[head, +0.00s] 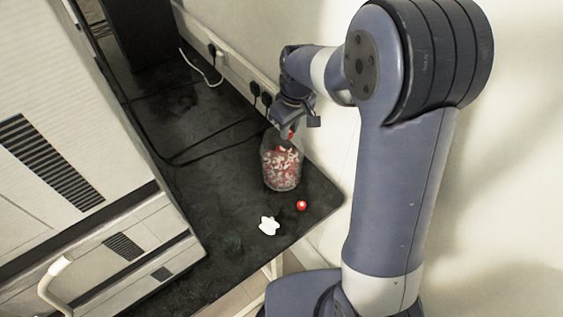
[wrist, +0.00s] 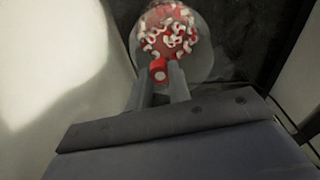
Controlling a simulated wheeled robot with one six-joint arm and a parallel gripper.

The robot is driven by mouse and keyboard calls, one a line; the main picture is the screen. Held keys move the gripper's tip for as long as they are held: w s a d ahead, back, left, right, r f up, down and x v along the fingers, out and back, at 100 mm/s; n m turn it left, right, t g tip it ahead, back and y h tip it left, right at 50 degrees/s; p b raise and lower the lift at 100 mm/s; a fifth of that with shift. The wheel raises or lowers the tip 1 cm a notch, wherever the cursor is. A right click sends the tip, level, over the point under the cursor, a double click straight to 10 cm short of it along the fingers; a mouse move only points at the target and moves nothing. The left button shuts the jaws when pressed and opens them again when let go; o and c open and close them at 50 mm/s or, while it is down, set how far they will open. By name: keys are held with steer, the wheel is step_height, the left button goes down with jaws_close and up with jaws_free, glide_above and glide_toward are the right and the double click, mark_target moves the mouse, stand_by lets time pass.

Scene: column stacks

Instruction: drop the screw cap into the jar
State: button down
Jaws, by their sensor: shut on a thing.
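The jar (head: 281,168) is clear glass and stands upright on the dark table, holding many small red and white pieces. In the wrist view the jar (wrist: 199,50) is just beyond my fingertips. My gripper (head: 287,132) is at the top of the jar in the head view. The cap (head: 291,133) shows as a bit of red at the fingers. Whether it is over the jar's opening I cannot tell.
A red ball-like object (head: 301,206) and a white star-shaped piece (head: 269,225) lie on the table (head: 215,185) in front of the jar. A large pale machine (head: 95,130) stands at left. Black cables and wall sockets (head: 259,95) are behind.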

steer(key=shift+f, duration=0.1)
steer(key=c, duration=1.2)
jaws_free()
steer(key=shift+c, duration=0.2)
step_height(320, 180, up, 11)
steer(key=s, duration=0.1)
steer(key=shift+d+f, duration=0.15)
steer(key=shift+d, duration=0.3)
steer(key=shift+f, duration=0.1)
steer(key=f, duration=0.6)
steer(key=a+f, duration=0.1)
steer(key=f, duration=0.3)
steer(key=shift+w, duration=0.4)
steer(key=shift+w+r+p, duration=0.15)
steer(key=shift+r+p, duration=0.15)
steer(key=shift+p, duration=0.3)
steer(key=shift+r+p, duration=1.5)
steer(key=shift+r, duration=0.6)
